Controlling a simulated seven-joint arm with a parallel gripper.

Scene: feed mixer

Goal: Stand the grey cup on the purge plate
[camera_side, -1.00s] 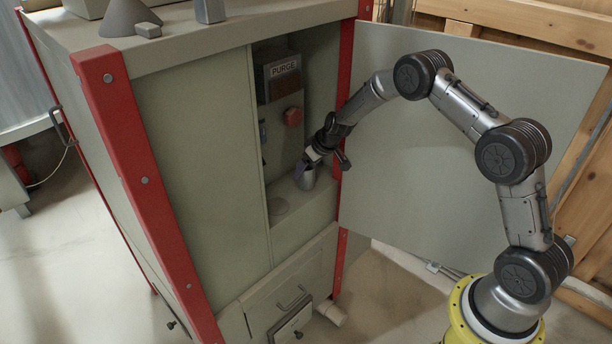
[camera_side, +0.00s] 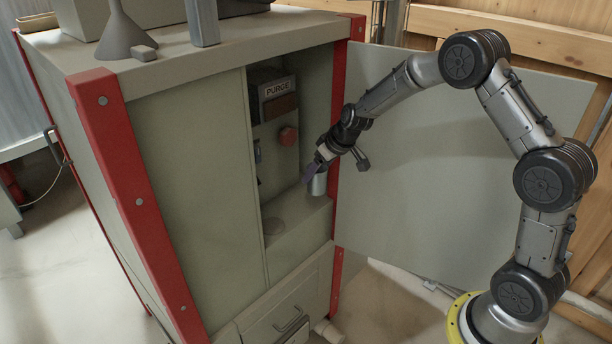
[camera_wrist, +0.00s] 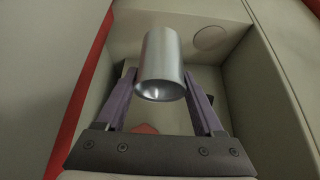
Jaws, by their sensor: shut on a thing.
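The grey cup (camera_side: 319,186) is a small metallic cylinder at the right side of the open cabinet compartment. My gripper (camera_side: 313,171) has purple fingers and is shut on it. In the wrist view the cup (camera_wrist: 161,60) sits between the two fingers, with its open, shiny end towards the camera. It appears to be held above the shelf; the exact gap is hard to tell. The purge plate (camera_side: 275,226) is a round, flat disc on the shelf, left of and lower than the cup in the side view. In the wrist view the bare disc (camera_wrist: 209,38) lies beyond the cup, to the right.
A box labelled PURGE (camera_side: 278,90) and a red knob (camera_side: 288,136) are on the panel at the compartment's back. A red post (camera_side: 345,130) borders the opening on the right, and the cabinet door (camera_side: 440,170) stands open beside it. The shelf around the disc is clear.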

